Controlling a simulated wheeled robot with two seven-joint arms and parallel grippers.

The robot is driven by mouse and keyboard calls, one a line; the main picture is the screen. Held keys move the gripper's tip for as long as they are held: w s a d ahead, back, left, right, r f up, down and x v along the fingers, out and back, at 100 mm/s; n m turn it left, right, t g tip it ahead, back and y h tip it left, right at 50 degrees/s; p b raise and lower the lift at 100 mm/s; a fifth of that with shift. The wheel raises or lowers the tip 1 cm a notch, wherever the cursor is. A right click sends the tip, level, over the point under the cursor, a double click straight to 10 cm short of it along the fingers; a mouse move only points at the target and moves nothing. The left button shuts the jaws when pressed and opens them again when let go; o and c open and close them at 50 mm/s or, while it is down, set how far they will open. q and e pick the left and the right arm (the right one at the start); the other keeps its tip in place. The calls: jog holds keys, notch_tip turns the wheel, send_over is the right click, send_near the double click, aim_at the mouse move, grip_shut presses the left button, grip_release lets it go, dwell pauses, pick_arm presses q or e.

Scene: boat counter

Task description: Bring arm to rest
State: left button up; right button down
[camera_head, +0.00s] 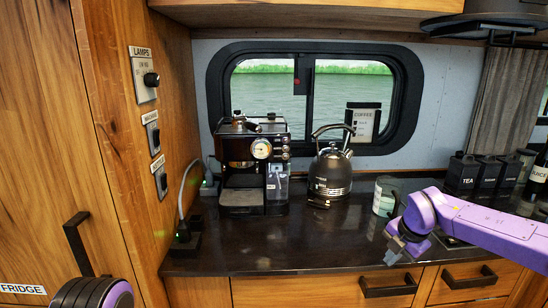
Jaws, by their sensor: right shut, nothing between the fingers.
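My right gripper (397,246) is at the end of my purple arm (490,228), which reaches in from the right edge. It is shut and empty, hanging over the front edge of the dark counter, in front of the drawers. My left gripper does not show; a dark and purple round part of my own body (92,293) is at the lower left.
The dark counter (290,247) holds a coffee machine (245,165), a black kettle (330,172), a pale cup (384,195) and black canisters (463,172). Wooden drawers (389,285) are below. A fridge door with a black handle (78,243) is at left. The counter's front middle is clear.

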jog(key=s+a+f+n+t+h, duration=0.1)
jog(key=s+f+n+h, duration=0.1)
jog(key=s+f+n, duration=0.55)
jog(key=s+a+f+n+t+h, duration=0.15)
jog(key=s+f+n, duration=0.25)
jog(key=f+n, duration=0.7)
jog(key=s+a+f+n+h, duration=0.1)
jog(key=s+f+n+h, duration=0.2)
jog(key=s+f+n, duration=0.65)
jog(key=s+d+f+n+g+y, duration=0.1)
jog(key=s+n, duration=0.5)
jog(key=s, duration=0.3)
jog(key=s+d+f+n+g+y, duration=0.1)
jog(key=s+f+n, duration=0.1)
jog(key=s+n, duration=0.5)
jog(key=s, duration=0.3)
jog(key=shift+d+f+g, duration=0.15)
jog(key=shift+d+g, duration=0.2)
